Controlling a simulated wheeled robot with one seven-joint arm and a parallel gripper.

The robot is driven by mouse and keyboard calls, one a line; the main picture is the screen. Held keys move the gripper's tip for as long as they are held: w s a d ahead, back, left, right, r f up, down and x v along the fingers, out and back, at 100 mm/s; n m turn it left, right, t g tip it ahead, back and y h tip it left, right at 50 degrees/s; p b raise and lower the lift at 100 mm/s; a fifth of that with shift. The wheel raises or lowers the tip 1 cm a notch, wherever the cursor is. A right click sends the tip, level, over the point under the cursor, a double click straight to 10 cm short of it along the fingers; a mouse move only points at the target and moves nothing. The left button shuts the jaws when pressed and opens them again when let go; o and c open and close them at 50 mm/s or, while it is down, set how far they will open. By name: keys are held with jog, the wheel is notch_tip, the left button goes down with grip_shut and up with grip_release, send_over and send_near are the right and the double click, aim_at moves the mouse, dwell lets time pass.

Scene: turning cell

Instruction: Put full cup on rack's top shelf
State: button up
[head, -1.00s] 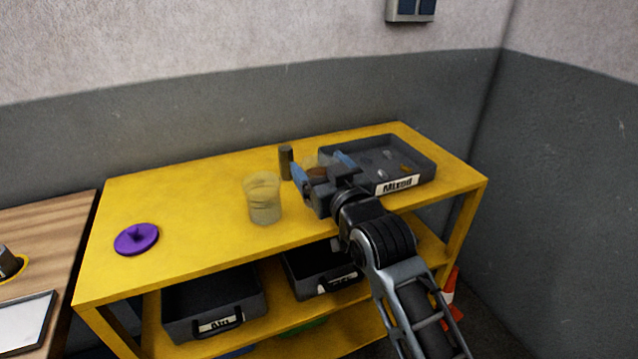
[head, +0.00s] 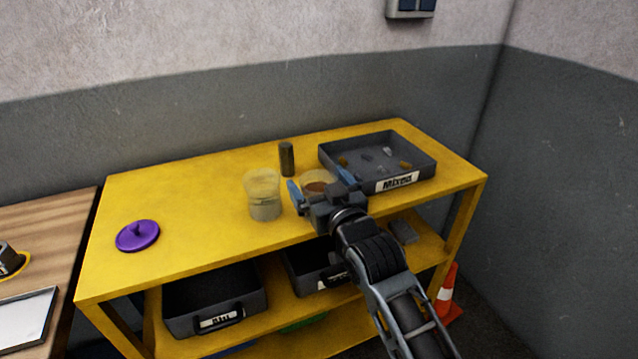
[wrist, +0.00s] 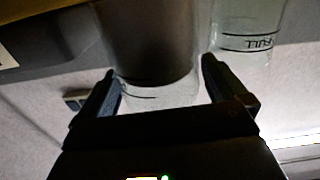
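A clear cup with dark brown contents (head: 319,187) is between the fingers of my gripper (head: 320,184), over the front right part of the rack's yellow top shelf (head: 205,195). In the wrist view the contents (wrist: 150,45) fill most of the cup, with a clear band at the rim. The fingers lie against its two sides, so my gripper looks shut on it. Whether its base touches the shelf is hidden. A second clear cup (head: 263,197) stands on the shelf to its left; the wrist view shows a "FULL" mark on this cup (wrist: 248,40).
A dark cylinder (head: 287,159) stands behind the cups. A grey "Mixed" tray (head: 427,168) with small pieces is at right. A purple lid-like disc (head: 138,236) lies at left. Dark bins (head: 215,301) sit on the shelf below. The top's left middle is free.

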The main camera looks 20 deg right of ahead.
jog(key=shift+s+r, duration=0.1)
jog(key=shift+r, duration=0.1)
jog(key=s+b, duration=0.1)
jog(key=s, duration=1.1)
jog(key=shift+f, duration=0.1)
jog(key=s+f+g, duration=0.1)
jog(key=s+f, duration=0.3)
jog(key=s, duration=0.6)
jog(key=s+f+g, duration=0.1)
jog(key=s+f, duration=0.2)
jog(key=s, duration=0.7)
jog(key=s+r+g, duration=0.1)
jog(key=s+r, duration=0.2)
jog(key=s, duration=1.5)
jog(key=shift+r, duration=0.2)
